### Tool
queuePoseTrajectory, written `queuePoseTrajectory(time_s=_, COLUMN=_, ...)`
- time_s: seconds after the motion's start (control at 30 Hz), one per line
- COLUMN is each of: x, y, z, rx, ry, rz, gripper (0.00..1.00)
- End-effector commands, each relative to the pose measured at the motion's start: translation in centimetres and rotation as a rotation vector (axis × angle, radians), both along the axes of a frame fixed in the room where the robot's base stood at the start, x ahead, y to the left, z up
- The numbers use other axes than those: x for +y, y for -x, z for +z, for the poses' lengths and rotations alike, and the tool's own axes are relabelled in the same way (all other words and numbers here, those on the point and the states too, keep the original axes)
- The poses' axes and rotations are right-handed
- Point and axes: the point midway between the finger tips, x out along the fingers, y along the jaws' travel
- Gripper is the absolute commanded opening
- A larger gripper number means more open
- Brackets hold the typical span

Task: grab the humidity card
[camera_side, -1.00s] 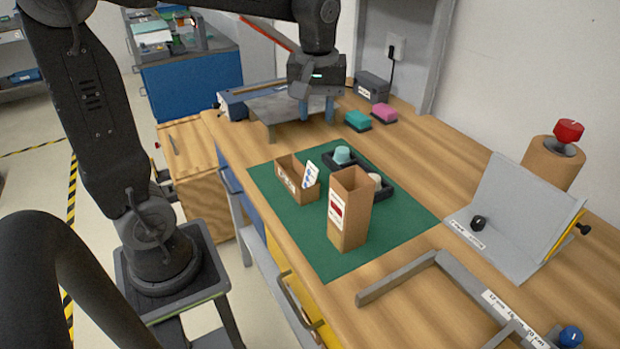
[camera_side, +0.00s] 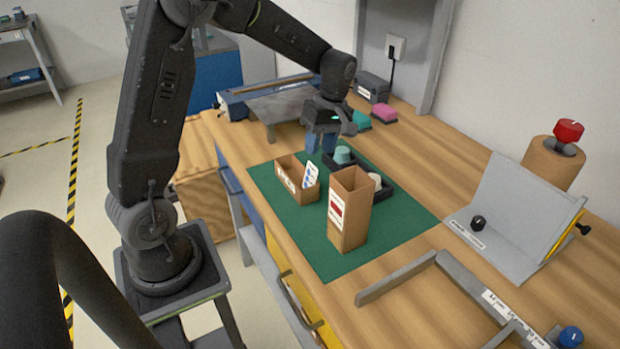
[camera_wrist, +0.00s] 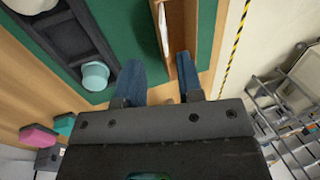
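The humidity card (camera_side: 310,174), white with blue spots, stands tilted in a small open cardboard box (camera_side: 289,178) on the green mat. In the wrist view the card (camera_wrist: 163,28) shows nearly edge-on as a thin white strip inside the box (camera_wrist: 183,35). My gripper (camera_side: 320,146) is above and behind the box in the side view. In the wrist view its two blue fingers (camera_wrist: 158,78) are spread apart with nothing between them, and the card lies ahead, roughly in line with the gap. The lower part of the card is hidden by the box.
A tall open cardboard box (camera_side: 349,215) stands close in front. A black tray (camera_side: 384,193) with a teal-topped jar (camera_side: 343,155) and a white one lies beside the card's box. Pink (camera_side: 384,113) and teal blocks and a grey stand (camera_side: 280,106) are behind.

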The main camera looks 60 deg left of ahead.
Motion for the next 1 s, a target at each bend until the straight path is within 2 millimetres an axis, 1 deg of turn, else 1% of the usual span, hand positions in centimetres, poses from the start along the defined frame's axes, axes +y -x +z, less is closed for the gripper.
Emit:
queuePoseTrajectory(time_s=0.17, x=-0.1, y=0.5, z=-1.2, rx=0.002, ry=0.001, rz=0.000, gripper=0.34)
queuePoseTrajectory(time_s=0.3, x=-0.3, y=1.4, z=-3.1, rx=0.004, ry=0.001, rz=-0.001, gripper=0.34)
queuePoseTrajectory(time_s=0.43, x=-0.3, y=1.7, z=-4.7, rx=0.002, ry=0.001, rz=0.000, gripper=0.34)
queuePoseTrajectory(time_s=0.53, x=-0.3, y=1.8, z=-5.2, rx=-0.001, ry=0.000, rz=0.000, gripper=0.34)
queuePoseTrajectory(time_s=0.73, x=-0.3, y=1.8, z=-5.3, rx=-0.002, ry=-0.001, rz=0.000, gripper=0.34)
queuePoseTrajectory(time_s=0.77, x=-0.3, y=1.8, z=-5.3, rx=-0.002, ry=-0.001, rz=0.000, gripper=0.33)
queuePoseTrajectory(time_s=1.0, x=-0.3, y=1.8, z=-5.3, rx=-0.002, ry=0.000, rz=-0.001, gripper=0.10)
